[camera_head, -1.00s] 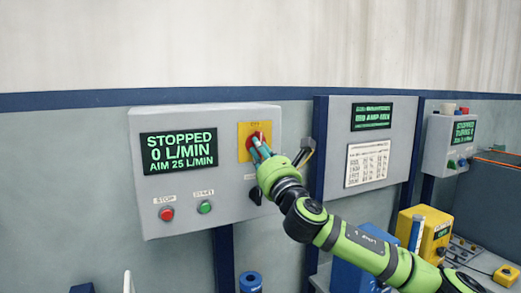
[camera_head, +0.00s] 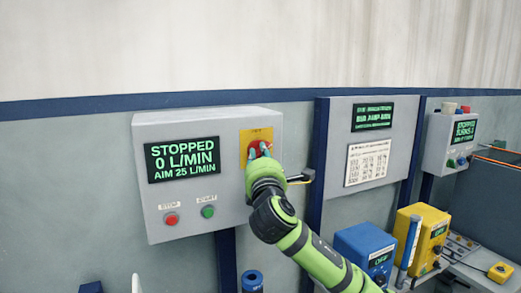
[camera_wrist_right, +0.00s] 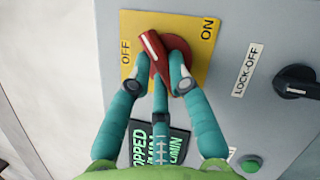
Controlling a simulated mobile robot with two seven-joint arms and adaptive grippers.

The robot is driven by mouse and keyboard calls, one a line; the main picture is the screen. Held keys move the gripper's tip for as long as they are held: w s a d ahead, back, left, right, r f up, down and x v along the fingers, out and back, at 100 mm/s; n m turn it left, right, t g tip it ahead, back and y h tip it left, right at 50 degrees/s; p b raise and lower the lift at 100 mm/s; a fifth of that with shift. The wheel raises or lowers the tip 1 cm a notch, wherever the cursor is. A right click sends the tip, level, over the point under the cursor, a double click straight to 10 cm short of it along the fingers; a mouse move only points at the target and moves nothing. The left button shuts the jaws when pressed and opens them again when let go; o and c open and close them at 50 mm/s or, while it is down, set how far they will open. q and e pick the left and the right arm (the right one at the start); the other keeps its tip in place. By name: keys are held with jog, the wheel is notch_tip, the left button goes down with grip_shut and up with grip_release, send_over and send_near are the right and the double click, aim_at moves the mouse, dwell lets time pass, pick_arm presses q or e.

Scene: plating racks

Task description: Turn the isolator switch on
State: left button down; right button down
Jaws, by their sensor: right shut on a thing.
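The isolator switch is a red rotary knob (camera_head: 253,148) on a yellow plate (camera_head: 247,136) on the grey control box. It also shows in the right wrist view (camera_wrist_right: 152,45), where its white-marked end points up and left, nearer the OFF label (camera_wrist_right: 126,50) than the ON label (camera_wrist_right: 207,28). My right gripper (camera_wrist_right: 160,75) is shut on the knob, with its teal fingers on either side of the handle. In the head view the gripper (camera_head: 260,155) partly hides the knob. My left gripper is not in view.
The box display (camera_head: 182,159) reads STOPPED, 0 L/MIN. Below it are a red stop button (camera_head: 171,219) and a green start button (camera_head: 208,211). A black lock-off knob (camera_wrist_right: 297,82) sits beside the plate. Another panel (camera_head: 350,185) stands close to the right.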

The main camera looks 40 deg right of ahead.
jog(key=shift+r+m+g+y+p, duration=0.2)
jog(key=shift+m+g+p, duration=0.7)
jog(key=shift+m, duration=1)
jog(key=shift+r+m+g+y+p, duration=0.15)
jog(key=shift+m+g+p, duration=0.35)
jog(key=shift+m+p, duration=1.1)
jog(key=shift+m+b, duration=0.3)
jog(key=shift+m, duration=0.1)
jog(key=c, duration=1.1)
grip_release()
jog(key=shift+d, duration=0.1)
jog(key=shift+c, duration=0.2)
jog(key=v, duration=0.7)
jog(key=shift+s+a, duration=0.15)
jog(key=shift+a, duration=0.05)
